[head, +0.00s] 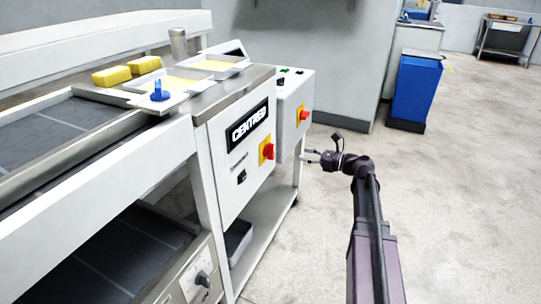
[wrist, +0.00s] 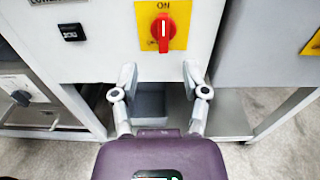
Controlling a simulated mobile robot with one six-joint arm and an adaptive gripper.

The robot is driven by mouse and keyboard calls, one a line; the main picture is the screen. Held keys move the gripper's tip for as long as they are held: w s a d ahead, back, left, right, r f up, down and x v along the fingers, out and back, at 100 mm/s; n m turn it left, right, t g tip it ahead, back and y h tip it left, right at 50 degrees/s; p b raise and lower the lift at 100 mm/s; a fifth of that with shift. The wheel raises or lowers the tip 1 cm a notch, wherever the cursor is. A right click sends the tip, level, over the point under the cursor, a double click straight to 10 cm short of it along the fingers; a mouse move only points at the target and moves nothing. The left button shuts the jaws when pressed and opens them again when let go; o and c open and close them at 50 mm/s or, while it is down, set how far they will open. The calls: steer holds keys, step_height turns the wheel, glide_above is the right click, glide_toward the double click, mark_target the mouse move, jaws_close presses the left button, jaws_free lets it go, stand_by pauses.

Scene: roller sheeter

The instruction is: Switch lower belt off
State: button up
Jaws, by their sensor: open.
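A red rotary switch (head: 267,152) on a yellow plate sits on the white front panel of the machine. In the wrist view the red knob (wrist: 163,31) has its white mark upright, toward the word ON above it. A small black switch (head: 241,177) is to its left; it also shows in the wrist view (wrist: 73,32). My gripper (head: 309,157) is open and empty in front of the machine. In the wrist view its two fingers (wrist: 159,74) are apart, below the red knob in the picture. I see no readable lower belt label.
A second red switch (head: 304,115) is on the grey box to the right. A dial (head: 203,280) is on a lower panel at the left; it also shows in the wrist view (wrist: 20,97). A blue bin (head: 416,88) stands behind. The floor at right is clear.

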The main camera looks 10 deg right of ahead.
mark_target(271, 144)
steer(key=shift+w+d, duration=0.1)
steer(key=shift+d, duration=0.25)
steer(key=shift+a, duration=0.1)
steer(key=x, duration=1.3)
steer(key=shift+w+a, duration=0.2)
steer(key=shift+w, duration=0.15)
steer(key=shift+r, duration=0.1)
jaws_close()
steer(key=shift+a, duration=0.1)
